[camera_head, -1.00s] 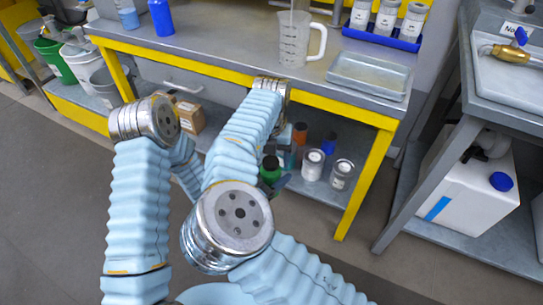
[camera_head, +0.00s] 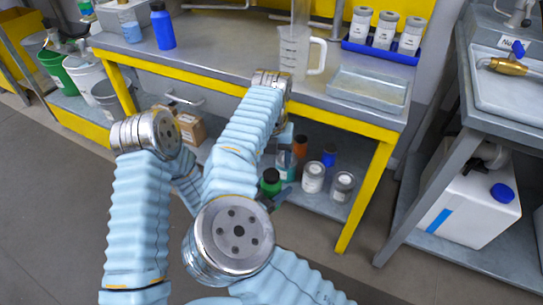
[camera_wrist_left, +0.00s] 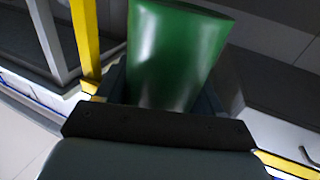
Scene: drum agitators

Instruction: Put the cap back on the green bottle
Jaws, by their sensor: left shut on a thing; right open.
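A green bottle (camera_head: 270,184) shows in the head view just right of my right arm, in front of the lower shelf; its top looks dark. In the left wrist view the green bottle (camera_wrist_left: 175,55) fills the upper middle and stands between the fingers. My left gripper (camera_head: 277,196) is shut on it, mostly hidden behind my right arm in the head view. My right forearm reaches toward the bench and its gripper is hidden behind it. I cannot make out a separate cap, or tell whether one sits on the bottle.
The bench (camera_head: 225,62) has a yellow front edge and holds a clear jug (camera_head: 294,52), a metal tray (camera_head: 368,92) and a blue rack (camera_head: 380,51) with several jars. White-lidded jars (camera_head: 313,177) stand on the lower shelf. The floor in front is clear.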

